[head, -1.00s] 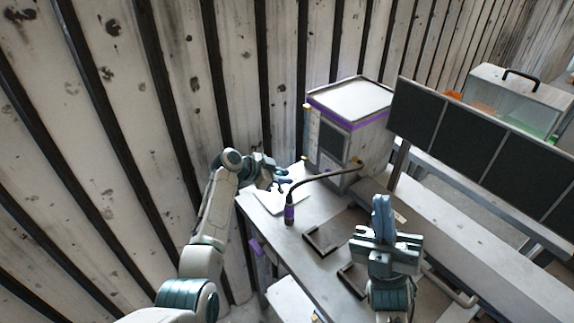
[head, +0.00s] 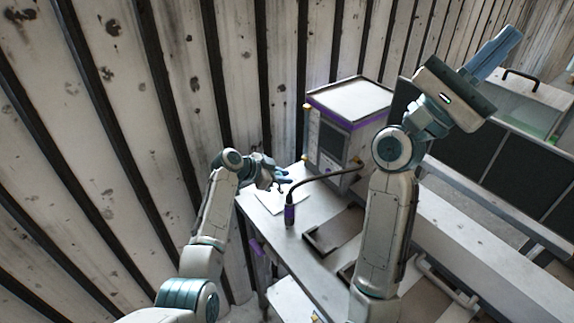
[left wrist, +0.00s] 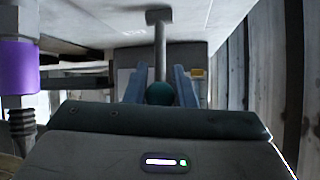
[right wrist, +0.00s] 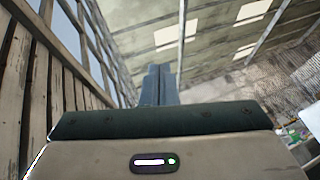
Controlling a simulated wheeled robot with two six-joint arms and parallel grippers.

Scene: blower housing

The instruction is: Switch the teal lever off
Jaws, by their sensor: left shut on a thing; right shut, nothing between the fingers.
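The teal lever's round knob (left wrist: 160,94) sits between the fingers of my left gripper (left wrist: 158,88) in the left wrist view. Its grey shaft runs from the knob to a mount at the top of that picture. In the head view my left gripper (head: 280,180) is low beside the front of the white and purple housing (head: 345,105); I cannot make out the lever there. The left gripper is shut on the lever knob. My right gripper (head: 505,45) is raised at the upper right, and its fingers (right wrist: 160,85) are together and empty in the right wrist view.
A purple-based hose (head: 290,212) stands on the grey bench near my left gripper. Dark panels (head: 490,165) and a clear case with a handle (head: 530,100) are at the right. The plank wall (head: 120,140) is close on the left.

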